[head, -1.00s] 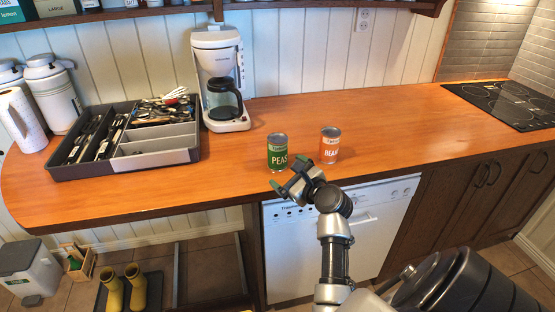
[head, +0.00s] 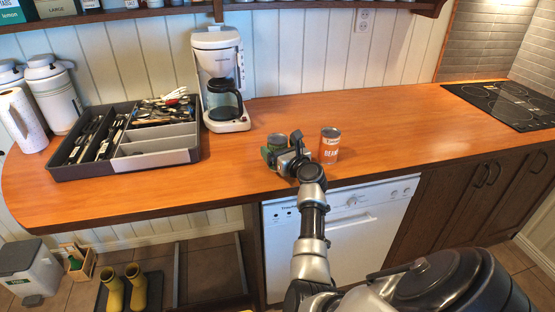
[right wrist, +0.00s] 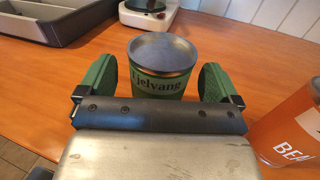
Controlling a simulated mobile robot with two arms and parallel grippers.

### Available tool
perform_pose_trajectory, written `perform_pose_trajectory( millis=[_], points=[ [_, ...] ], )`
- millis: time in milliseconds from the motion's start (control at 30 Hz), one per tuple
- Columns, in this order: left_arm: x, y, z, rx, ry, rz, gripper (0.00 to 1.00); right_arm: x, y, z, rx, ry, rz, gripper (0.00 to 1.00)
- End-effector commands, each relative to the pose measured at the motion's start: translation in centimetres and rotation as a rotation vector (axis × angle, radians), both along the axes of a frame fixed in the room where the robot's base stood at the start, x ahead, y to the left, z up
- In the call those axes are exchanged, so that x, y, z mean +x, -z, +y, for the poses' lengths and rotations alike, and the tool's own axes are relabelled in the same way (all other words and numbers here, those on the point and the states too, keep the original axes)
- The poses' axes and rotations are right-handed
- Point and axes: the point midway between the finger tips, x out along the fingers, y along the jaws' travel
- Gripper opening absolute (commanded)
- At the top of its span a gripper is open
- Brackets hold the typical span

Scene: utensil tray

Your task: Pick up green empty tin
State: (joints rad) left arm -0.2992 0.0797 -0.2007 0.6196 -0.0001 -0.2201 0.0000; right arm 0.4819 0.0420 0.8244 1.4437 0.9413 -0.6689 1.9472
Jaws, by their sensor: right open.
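The green tin (head: 277,141) stands upright near the front of the wooden counter, partly hidden by my right gripper in the head view. In the right wrist view the green tin (right wrist: 163,66) shows its grey top and green label, with its lower part hidden by the gripper body. My right gripper (head: 281,149) is open, with one green finger on each side of the tin; it also shows in the right wrist view (right wrist: 160,84). Gaps show between the fingers and the tin. My left gripper is not in view.
An orange-labelled can (head: 329,146) stands close on the right; it also shows in the right wrist view (right wrist: 290,128). A coffee maker (head: 220,78) stands behind. A grey utensil tray (head: 125,163) lies to the left. The counter right of the orange can is clear.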

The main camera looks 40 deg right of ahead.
Motion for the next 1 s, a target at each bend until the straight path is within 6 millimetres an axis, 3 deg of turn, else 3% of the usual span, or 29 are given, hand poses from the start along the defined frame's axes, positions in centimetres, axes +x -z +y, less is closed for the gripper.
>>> perform_pose_trajectory(
  millis=[133, 400, 800, 1000],
  points=[
    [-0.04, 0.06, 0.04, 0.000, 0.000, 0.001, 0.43, 1.22, -0.05, -0.33, -0.001, 0.001, -0.001, 0.94],
    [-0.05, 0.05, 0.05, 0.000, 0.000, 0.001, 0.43, 1.36, -0.01, -0.34, -0.001, 0.001, 0.000, 0.93],
    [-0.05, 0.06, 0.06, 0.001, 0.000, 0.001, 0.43, 1.34, 0.01, -0.32, -0.001, 0.001, 0.000, 0.31],
    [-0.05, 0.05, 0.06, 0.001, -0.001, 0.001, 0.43, 1.34, -0.02, -0.32, -0.001, 0.001, 0.000, 0.28]
  ],
)
